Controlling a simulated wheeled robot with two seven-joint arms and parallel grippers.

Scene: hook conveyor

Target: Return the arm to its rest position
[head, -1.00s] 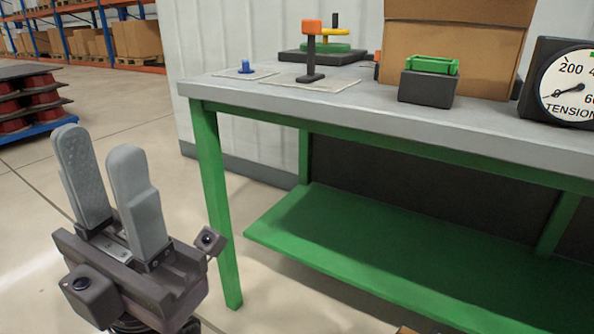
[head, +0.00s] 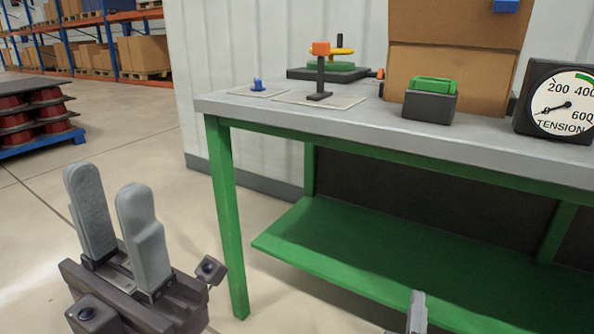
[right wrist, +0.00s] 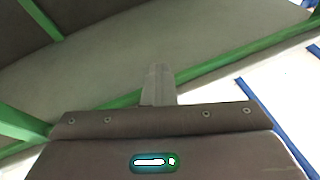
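My left gripper (head: 108,182) is at the lower left of the head view, its two grey fingers pointing up. A gap shows between them, and it is empty. It is left of the bench, over open floor. My right gripper (head: 417,312) shows only as a grey fingertip at the bottom edge of the head view, in front of the bench's lower shelf. In the right wrist view its fingers (right wrist: 158,85) are together at the centre, with nothing seen between them. The rest of the right arm is out of the head view.
The grey-topped green bench (head: 310,113) carries a blue peg (head: 257,85), an orange-topped post (head: 321,65), a green-topped black block (head: 430,103), a tension gauge (head: 560,103) and a carton (head: 460,50). Its green shelf (head: 370,255) is bare.

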